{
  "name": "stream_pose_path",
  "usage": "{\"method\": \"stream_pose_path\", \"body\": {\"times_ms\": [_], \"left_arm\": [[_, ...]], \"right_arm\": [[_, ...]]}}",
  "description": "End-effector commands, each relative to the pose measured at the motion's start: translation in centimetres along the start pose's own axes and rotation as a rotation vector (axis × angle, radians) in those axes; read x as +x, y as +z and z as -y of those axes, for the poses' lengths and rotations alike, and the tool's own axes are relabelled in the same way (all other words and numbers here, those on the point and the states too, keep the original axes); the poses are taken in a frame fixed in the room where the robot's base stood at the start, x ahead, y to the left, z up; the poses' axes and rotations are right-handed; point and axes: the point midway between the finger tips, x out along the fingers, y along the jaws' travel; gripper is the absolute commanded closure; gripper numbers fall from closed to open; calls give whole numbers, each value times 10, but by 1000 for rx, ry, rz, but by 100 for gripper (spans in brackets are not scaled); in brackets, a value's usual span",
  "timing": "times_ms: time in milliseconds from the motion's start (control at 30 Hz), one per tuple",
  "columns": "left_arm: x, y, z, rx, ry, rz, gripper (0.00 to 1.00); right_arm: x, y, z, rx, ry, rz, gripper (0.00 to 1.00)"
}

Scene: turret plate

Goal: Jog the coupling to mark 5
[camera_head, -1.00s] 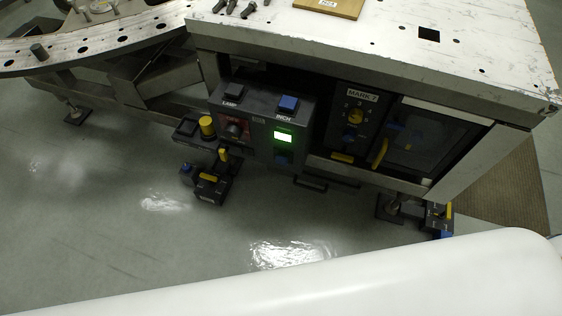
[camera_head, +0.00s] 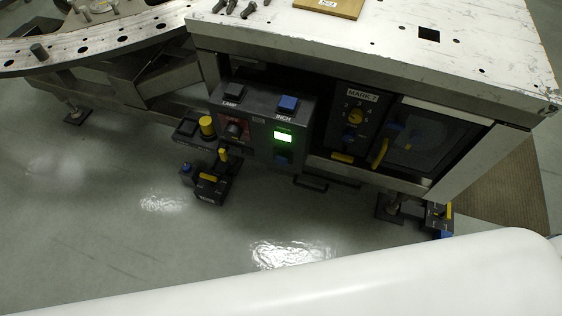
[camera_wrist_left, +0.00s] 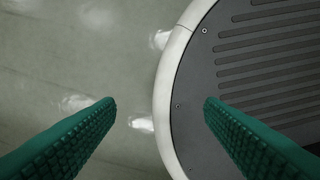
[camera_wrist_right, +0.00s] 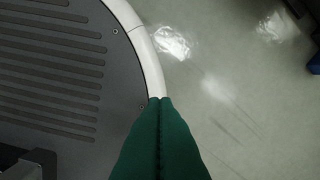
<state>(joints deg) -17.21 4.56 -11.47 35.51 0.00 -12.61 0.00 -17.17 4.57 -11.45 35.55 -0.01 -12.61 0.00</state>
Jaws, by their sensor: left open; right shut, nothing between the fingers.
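In the head view a dark control box under the bench carries a blue INCH button (camera_head: 288,103), a dark LAMP button (camera_head: 234,90), and a lit green display (camera_head: 283,136). To its right a panel labelled MARK 7 (camera_head: 362,96) has a yellow dial (camera_head: 355,116) with small numbers around it. The curved turret plate (camera_head: 100,42) with holes is at the upper left. I cannot pick out the coupling. My left gripper (camera_wrist_left: 160,103) is open and empty above the floor and my base. My right gripper (camera_wrist_right: 160,100) is shut and empty. Neither gripper shows in the head view.
The white bench top (camera_head: 390,35) holds a wooden board (camera_head: 330,7) and several bolts. A yellow handle (camera_head: 379,152) is on the door at right. Small black and yellow pedal-like units (camera_head: 212,185) stand low beside the box. Open grey floor (camera_head: 130,230) lies in front.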

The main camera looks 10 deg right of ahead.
Motion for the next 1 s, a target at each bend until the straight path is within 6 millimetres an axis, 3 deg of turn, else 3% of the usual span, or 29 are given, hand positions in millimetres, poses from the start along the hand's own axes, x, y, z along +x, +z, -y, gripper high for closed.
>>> {"method": "stream_pose_path", "body": {"times_ms": [733,867,1000], "left_arm": [[2,3,-3,0,3,6,37],[12,25,-2,-1,2,39,37],[23,70,-1,-3,2,105,37]], "right_arm": [[3,4,2,-7,-2,12,100],[15,30,-6,-31,6,81,100],[31,86,-19,-87,15,232,100]]}}
